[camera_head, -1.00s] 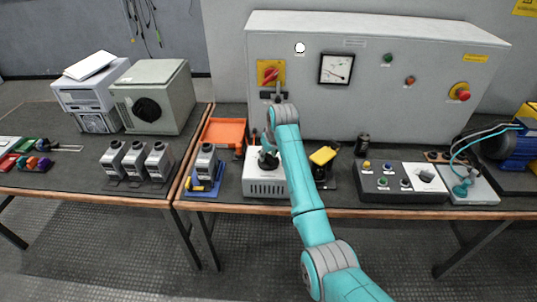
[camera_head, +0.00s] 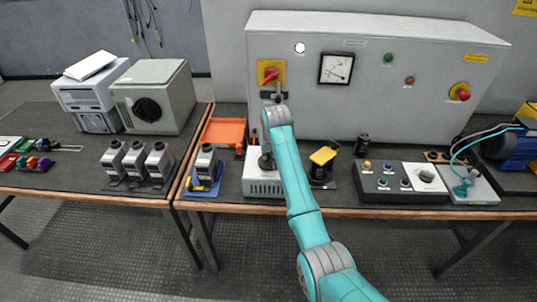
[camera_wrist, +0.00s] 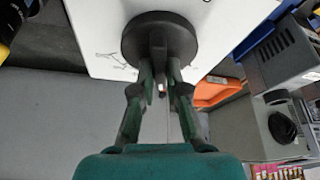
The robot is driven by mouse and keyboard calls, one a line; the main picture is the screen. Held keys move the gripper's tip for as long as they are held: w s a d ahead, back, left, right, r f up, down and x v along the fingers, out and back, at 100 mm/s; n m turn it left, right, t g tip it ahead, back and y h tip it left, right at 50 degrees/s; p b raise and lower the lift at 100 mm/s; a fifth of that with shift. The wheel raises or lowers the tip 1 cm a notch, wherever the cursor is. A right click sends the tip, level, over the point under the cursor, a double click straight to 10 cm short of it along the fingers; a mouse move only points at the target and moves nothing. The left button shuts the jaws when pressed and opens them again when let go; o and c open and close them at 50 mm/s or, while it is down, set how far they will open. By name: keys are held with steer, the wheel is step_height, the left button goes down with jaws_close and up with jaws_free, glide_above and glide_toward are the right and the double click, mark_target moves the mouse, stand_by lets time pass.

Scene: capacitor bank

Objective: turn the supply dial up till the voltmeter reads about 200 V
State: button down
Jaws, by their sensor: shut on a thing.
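The white supply box (camera_head: 262,187) stands at the front of the middle bench, its upper part partly behind my arm. In the wrist view its black round dial (camera_wrist: 160,38) is large at the top, on a white face. My gripper (camera_wrist: 161,78) is shut on the dial, with a green finger on each side. In the head view the fingers are mostly hidden behind my arm. The voltmeter (camera_head: 336,68) is a square white gauge with a black frame on the grey cabinet. Its needle points toward the lower right, but the scale is too small to read.
The grey cabinet (camera_head: 430,95) with a red rotary switch (camera_head: 269,75) stands behind. A yellow-topped black part (camera_head: 322,160) is right of the supply box. An orange tray (camera_head: 224,132) and a blue stand (camera_head: 205,190) are left. A button panel (camera_head: 383,181) stands farther right.

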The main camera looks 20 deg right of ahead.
steer(key=shift+m+h, duration=0.3)
steer(key=shift+m, duration=0.4)
steer(key=c, duration=1.2)
jaws_free()
steer(key=v, duration=1.2)
